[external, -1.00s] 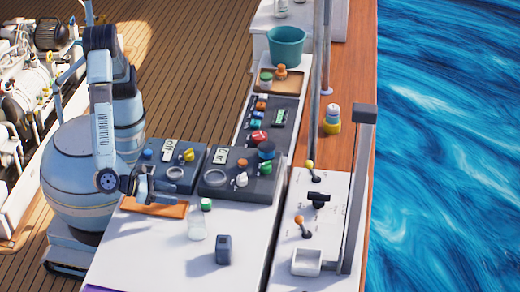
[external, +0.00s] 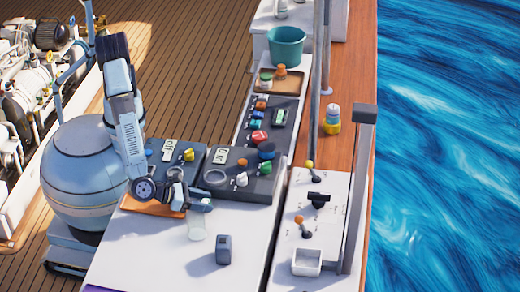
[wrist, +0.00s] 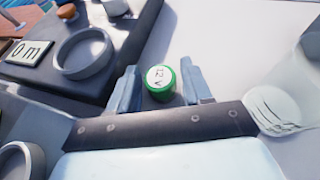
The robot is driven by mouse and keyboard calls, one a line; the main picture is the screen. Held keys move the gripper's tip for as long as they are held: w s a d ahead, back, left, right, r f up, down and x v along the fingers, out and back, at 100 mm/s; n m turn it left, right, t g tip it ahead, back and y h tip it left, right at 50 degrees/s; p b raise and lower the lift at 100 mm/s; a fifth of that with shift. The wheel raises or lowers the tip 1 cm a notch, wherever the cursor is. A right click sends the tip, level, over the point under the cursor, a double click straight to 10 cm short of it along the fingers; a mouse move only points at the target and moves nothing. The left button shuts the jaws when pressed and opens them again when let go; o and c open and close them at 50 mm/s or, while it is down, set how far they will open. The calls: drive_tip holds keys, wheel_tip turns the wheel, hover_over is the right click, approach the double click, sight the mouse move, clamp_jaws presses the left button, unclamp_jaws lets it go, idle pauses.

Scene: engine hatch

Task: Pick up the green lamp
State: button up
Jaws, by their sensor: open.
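The green lamp (wrist: 160,83) is a short green cylinder with a white top marked "12 V". In the wrist view it stands between the two fingers of my gripper (wrist: 161,87), with a small gap to each finger. My gripper is open and the lamp is not clasped. In the external view my gripper (external: 203,199) is low over the white counter and hides the lamp. I cannot tell the exact height of the fingertips.
A clear glass jar (external: 197,229) stands close in front of my gripper and shows at the right in the wrist view (wrist: 278,100). A dark blue-grey block (external: 223,249) stands on the white counter (external: 160,262). Dark control panels (external: 238,187) with knobs lie behind.

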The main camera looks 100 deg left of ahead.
drive_tip(key=shift+w+a+f, duration=0.2)
drive_tip(key=shift+w, duration=0.3)
drive_tip(key=shift+c, duration=0.2)
drive_tip(key=c, duration=0.7)
drive_tip(key=shift+r, duration=0.15)
